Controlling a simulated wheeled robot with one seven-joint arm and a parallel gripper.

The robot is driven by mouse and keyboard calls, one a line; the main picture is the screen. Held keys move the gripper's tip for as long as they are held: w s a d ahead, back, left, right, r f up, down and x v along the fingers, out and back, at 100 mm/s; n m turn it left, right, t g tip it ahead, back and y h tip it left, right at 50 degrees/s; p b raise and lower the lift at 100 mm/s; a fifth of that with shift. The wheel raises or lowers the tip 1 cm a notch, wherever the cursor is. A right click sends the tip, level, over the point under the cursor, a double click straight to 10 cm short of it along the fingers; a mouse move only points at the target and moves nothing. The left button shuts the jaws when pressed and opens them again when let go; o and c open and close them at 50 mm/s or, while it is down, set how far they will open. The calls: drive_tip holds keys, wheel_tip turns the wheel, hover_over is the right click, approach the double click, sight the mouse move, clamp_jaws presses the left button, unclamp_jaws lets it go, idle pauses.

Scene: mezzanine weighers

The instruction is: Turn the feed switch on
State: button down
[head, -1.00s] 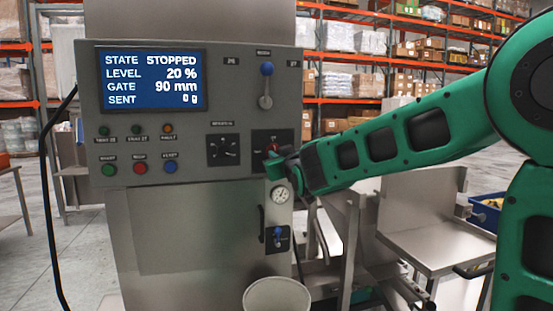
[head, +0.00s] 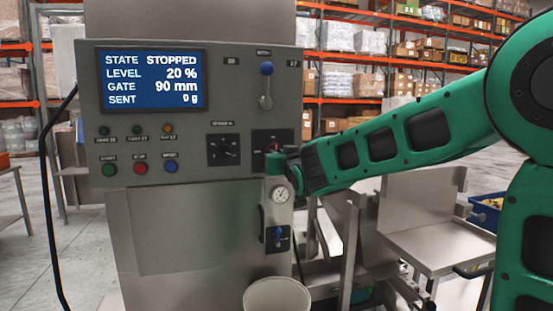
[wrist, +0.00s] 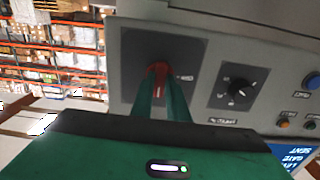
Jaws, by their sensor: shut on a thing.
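A red switch knob (wrist: 158,68) sits on a black square plate (wrist: 185,55) of the grey control panel; I take it as the feed switch, though its label is too small to read. My gripper (wrist: 159,88) is shut on this red knob, its two green fingers on either side. In the head view my gripper (head: 274,158) is at the lower right of the panel and hides most of the knob. The blue display (head: 150,78) reads STATE STOPPED, LEVEL 20 %, GATE 90 mm, SENT 0 g.
A black rotary dial (head: 223,150) is just left of the switch. A blue-tipped lever (head: 266,85) is above it. A pale bucket (head: 277,293) stands lower down. Steel trays (head: 430,235) are at right.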

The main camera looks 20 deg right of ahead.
drive_tip(key=c, duration=1.7)
unclamp_jaws()
drive_tip(key=shift+f, duration=0.3)
drive_tip(key=shift+r, duration=0.15)
drive_tip(key=s, duration=1)
drive_tip(key=shift+s, duration=0.35)
drive_tip(key=s+d+f+m+g+h, duration=0.2)
drive_tip(key=s+d+f+g, duration=0.3)
drive_tip(key=s+d+f, duration=0.3)
drive_tip(key=s+d+f+m+g+h, duration=0.2)
drive_tip(key=s+d+f+g, duration=0.25)
drive_tip(key=d+f, duration=0.5)
drive_tip(key=s+f+g+y, duration=0.1)
drive_tip(key=s+f+g, duration=0.2)
drive_tip(key=s, duration=0.5)
drive_tip(key=s+f+m+g+y, duration=0.1)
drive_tip(key=s+f+g, duration=0.1)
drive_tip(key=s, duration=0.7)
drive_tip(key=s+f+m+g+y, duration=0.1)
drive_tip(key=s+f+g+y, duration=0.1)
drive_tip(key=s+f, duration=0.3)
drive_tip(key=shift+s+d+f+g, duration=0.1)
drive_tip(key=shift+s+g, duration=0.35)
drive_tip(key=shift+s, duration=0.65)
drive_tip(key=shift+s+d+g, duration=0.1)
drive_tip(key=shift+s+g, duration=0.3)
drive_tip(key=shift+s, duration=0.65)
